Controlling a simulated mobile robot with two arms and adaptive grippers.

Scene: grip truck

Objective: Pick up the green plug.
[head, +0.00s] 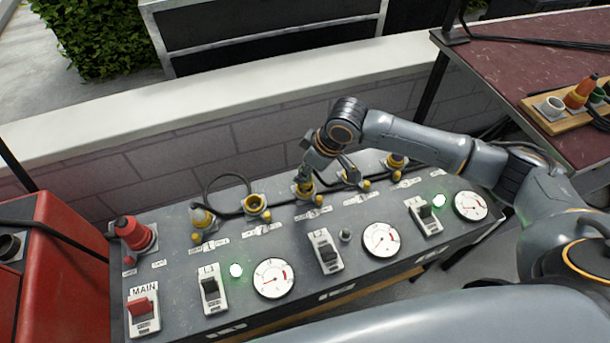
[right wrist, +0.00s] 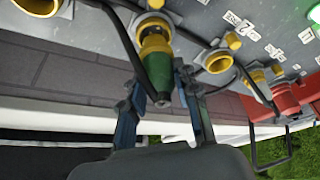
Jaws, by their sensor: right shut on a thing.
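The green plug (right wrist: 158,68) sits in a yellow-collared socket (right wrist: 153,32) on the grey panel in the right wrist view. A finger of my right gripper (right wrist: 162,88) lies on each side of its green body, and the gripper is shut on it. In the head view my right gripper (head: 306,174) reaches down to the same yellow socket (head: 304,189) in the back row. The gripper hides most of the plug there. My left gripper is not in view.
An open yellow socket (head: 256,204) and another plug (head: 202,217) stand to the left, with a red plug (head: 132,234) beyond. Black cables run behind the sockets. Switches and gauges (head: 273,278) line the front. A low wall (head: 200,105) is behind.

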